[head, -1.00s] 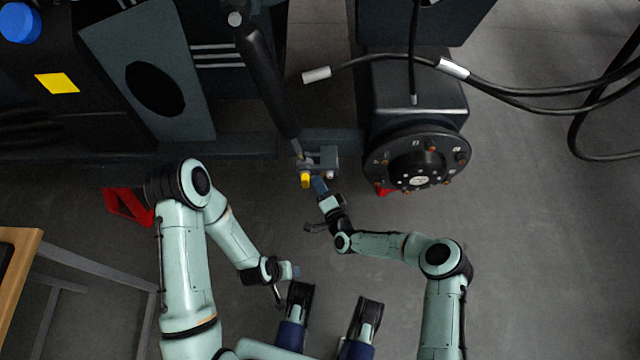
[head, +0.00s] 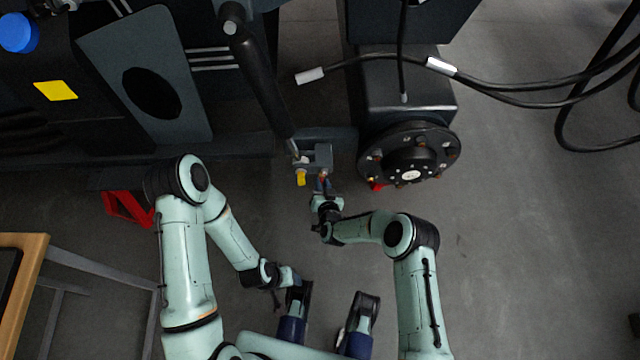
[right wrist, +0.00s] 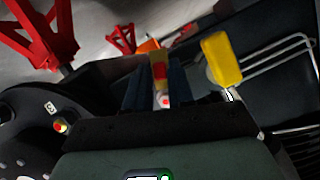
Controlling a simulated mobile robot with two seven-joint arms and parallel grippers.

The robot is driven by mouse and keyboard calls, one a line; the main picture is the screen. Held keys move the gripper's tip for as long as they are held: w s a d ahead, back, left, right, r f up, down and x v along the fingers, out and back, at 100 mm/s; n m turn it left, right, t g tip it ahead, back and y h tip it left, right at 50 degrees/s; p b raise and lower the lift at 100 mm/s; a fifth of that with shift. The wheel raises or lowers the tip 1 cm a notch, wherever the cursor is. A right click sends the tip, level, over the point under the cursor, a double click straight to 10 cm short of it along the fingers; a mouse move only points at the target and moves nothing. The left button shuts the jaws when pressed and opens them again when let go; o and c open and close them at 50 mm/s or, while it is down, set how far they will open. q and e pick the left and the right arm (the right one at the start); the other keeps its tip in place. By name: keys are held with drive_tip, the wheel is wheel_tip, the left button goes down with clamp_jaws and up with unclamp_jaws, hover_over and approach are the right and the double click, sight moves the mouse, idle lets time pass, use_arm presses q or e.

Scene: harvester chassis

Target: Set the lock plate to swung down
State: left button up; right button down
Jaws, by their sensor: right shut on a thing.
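A grey bracket (head: 319,155) sits at the foot of the black cylinder (head: 258,85) in the head view. A yellow tab (head: 300,177) hangs at its left side; it shows larger in the right wrist view (right wrist: 221,60). My right gripper (head: 322,182) is at the bracket's front, just right of the yellow tab. In the right wrist view its dark fingers (right wrist: 157,88) are shut on a small red-and-yellow piece (right wrist: 160,73). I cannot tell for sure which part is the lock plate. My left gripper (head: 290,277) is low, well away from the bracket; its jaws are unclear.
A round black hub (head: 410,155) with bolts stands close to the right of my right gripper. Black cables (head: 500,82) run above it. Red stands (head: 127,208) are on the floor. A wooden table (head: 30,270) is at the left.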

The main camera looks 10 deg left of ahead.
use_arm(q)
drive_tip(key=shift+s+d+r, duration=0.1)
drive_tip(key=shift+s+r, duration=0.05)
drive_tip(key=shift+s, duration=0.05)
use_arm(e)
drive_tip(key=shift+w+d+n+h, duration=0.1)
drive_tip(key=shift+d+n+h, duration=0.15)
drive_tip(key=shift+n+h, duration=0.5)
drive_tip(key=shift+d+f+n, duration=0.1)
drive_tip(key=shift+n, duration=0.15)
drive_tip(key=c, duration=1.1)
unclamp_jaws()
use_arm(q)
drive_tip(key=shift+s+r, duration=0.1)
drive_tip(key=shift+g+h, duration=0.3)
drive_tip(key=shift+g, duration=0.5)
drive_tip(key=s+r+p, duration=0.1)
drive_tip(key=s+d+r+p, duration=0.1)
drive_tip(key=s+r+p, duration=0.1)
drive_tip(key=s, duration=0.1)
drive_tip(key=shift+d+r+p, duration=0.3)
drive_tip(key=shift+r+p, duration=0.05)
drive_tip(key=shift+r, duration=0.05)
use_arm(e)
drive_tip(key=v, duration=1.3)
drive_tip(key=shift+s+d, duration=0.1)
drive_tip(key=shift+s, duration=0.15)
